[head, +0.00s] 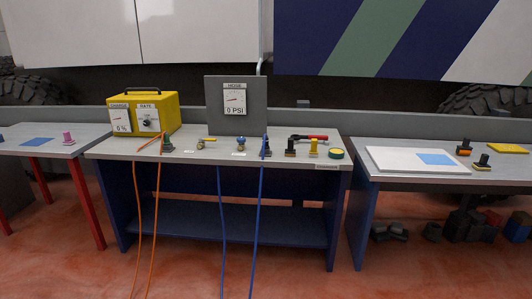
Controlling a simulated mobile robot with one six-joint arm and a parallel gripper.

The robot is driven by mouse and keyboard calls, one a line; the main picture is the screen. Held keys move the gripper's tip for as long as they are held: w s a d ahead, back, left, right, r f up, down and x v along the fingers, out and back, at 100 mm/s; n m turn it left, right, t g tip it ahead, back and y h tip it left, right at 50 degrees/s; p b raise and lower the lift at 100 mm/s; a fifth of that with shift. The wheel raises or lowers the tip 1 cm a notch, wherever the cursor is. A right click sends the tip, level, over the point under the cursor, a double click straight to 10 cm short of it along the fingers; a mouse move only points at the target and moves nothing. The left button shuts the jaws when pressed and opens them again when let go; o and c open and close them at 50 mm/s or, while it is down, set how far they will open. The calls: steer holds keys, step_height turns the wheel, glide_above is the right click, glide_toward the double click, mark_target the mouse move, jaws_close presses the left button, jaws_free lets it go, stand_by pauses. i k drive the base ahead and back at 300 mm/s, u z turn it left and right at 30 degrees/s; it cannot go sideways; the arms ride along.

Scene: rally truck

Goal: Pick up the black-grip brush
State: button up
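A small upright tool with a black grip (290,147) stands on the right part of the middle bench; it looks like the black-grip brush, but it is too small to be sure. A similar yellow upright tool (313,148) stands just to its right. On the right table are a black-topped piece with an orange part (464,147) and a black-gripped piece with a yellowish base (482,162); I cannot tell whether either is a brush. My gripper is not in view.
The middle bench (205,155) holds a yellow charger box (165,100), a grey gauge panel (250,118), a red-handled tool (310,137) and a round green-yellow tin (336,153). Orange cables (157,200) and blue hoses (258,210) hang in front. The red floor (300,285) is clear.

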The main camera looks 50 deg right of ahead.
mark_target(290, 152)
steer(key=z, duration=0.7)
steer(key=k, duration=0.15)
steer(key=u, duration=1.55)
steer(key=k, duration=1.35)
steer(key=z, duration=1.15)
steer(key=i, duration=1.5)
steer(key=u, duration=0.1)
